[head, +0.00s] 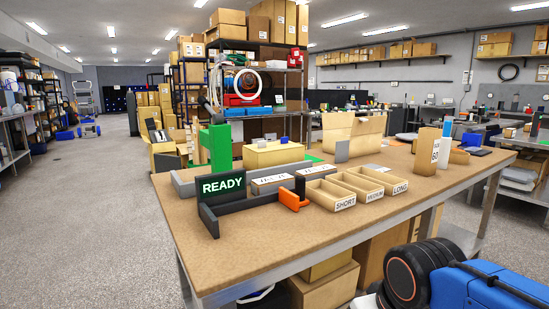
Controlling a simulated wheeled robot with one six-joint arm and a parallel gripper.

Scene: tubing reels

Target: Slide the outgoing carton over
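No carton in view is plainly marked as outgoing. An open tan carton (352,132) with raised flaps stands at the back of the workbench. A closed yellowish box (273,153) sits left of it, with small grey and blue blocks on top. Two low boxes with white labelled tops, a left one (271,183) and a right one (313,170), lie behind the rail. My gripper is not in view.
Bins marked SHORT (329,195), MEDIUM (357,185) and LONG (383,180) sit mid-bench, beside an orange piece (292,200). A green upright (217,147) stands at the back left. The front bench surface is clear.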

